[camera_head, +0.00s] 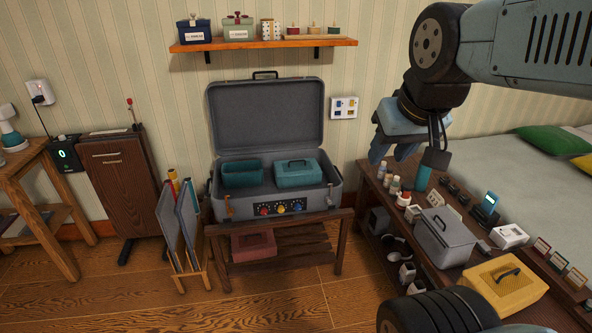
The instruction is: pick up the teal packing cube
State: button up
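The teal packing cube (298,173), a box with a dark handle on its lid, sits in the right half of the open grey suitcase (262,205). An open teal bin (242,173) lies beside it on the left. My gripper (394,153) hangs above the low dark table, to the right of the suitcase and apart from the cube. Its fingers point down, and I cannot tell how far they are apart. I see nothing clearly held.
The suitcase stands on a slatted wooden bench (290,253) with its lid raised at the back. A reddish box (254,246) is on the bench's lower shelf. The dark table holds a grey box (444,238), a yellow box (503,285) and small bottles. A wall shelf (262,44) hangs above.

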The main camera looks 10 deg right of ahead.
aim_at(301, 172)
jog(key=z, duration=0.05)
jog(key=i, duration=1.65)
jog(key=u, duration=0.1)
